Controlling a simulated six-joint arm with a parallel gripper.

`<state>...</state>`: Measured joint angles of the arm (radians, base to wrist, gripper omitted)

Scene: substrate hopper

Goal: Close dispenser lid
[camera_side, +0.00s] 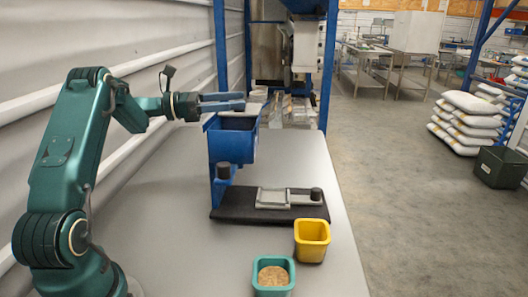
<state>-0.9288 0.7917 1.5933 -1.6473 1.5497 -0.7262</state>
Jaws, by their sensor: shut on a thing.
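The dispenser is a blue hopper (232,146) on a blue post above a black base (232,214). A light grey flat piece, which looks like its lid (255,107), shows at the top right of the hopper. My gripper (240,102) is just above the hopper's top, its fingers pointing right. It is shut on a small dark part at the lid, apparently its handle. The fingers hide part of the hopper's top, so I cannot tell how far the lid covers the opening.
A grey slide plate (272,198) with a black knob (316,194) lies on the base. A yellow bin (312,240) and a teal bin (272,279) with brown grainy material stand at the front. A ribbed wall runs along the left. The table's right side is clear.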

